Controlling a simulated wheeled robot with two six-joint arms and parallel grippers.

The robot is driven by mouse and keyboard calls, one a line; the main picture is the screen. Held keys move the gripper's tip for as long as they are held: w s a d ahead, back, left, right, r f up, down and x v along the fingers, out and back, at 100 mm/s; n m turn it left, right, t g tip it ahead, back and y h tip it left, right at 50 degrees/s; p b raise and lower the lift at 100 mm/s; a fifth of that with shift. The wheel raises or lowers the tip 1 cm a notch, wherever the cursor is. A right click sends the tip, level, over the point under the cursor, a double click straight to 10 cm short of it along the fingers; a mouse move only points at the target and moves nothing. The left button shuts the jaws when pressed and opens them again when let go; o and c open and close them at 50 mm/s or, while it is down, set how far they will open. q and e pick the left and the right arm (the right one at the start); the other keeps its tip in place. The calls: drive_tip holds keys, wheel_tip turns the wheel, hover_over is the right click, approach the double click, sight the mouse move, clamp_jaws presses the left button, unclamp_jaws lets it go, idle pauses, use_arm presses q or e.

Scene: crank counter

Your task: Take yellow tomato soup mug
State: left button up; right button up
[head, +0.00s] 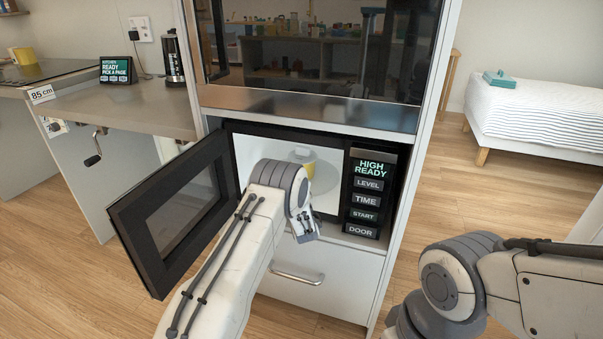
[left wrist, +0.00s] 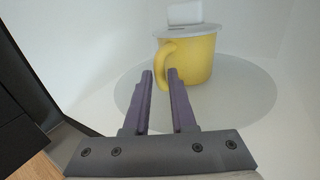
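The yellow mug (left wrist: 193,59) stands upright on the round turntable (left wrist: 243,92) inside the microwave. It has a pale lid (left wrist: 190,31), and its handle is on the left side in the left wrist view. In the head view the mug (head: 304,168) shows partly behind my left arm. My left gripper (left wrist: 160,76) is open, with its two fingertips apart just in front of the mug at its handle side. Whether a finger touches the handle is unclear. My right arm is at the lower right of the head view, and its gripper is out of the frame.
The microwave door (head: 178,212) hangs open to the left of my left arm. The control panel (head: 366,196) reads "HIGH READY" at the right of the opening. A drawer handle (head: 297,275) is below. A counter (head: 122,108) lies to the left.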

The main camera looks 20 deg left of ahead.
use_arm(q)
drive_tip(key=shift+x, duration=1.35)
clamp_jaws()
idle(0.5)
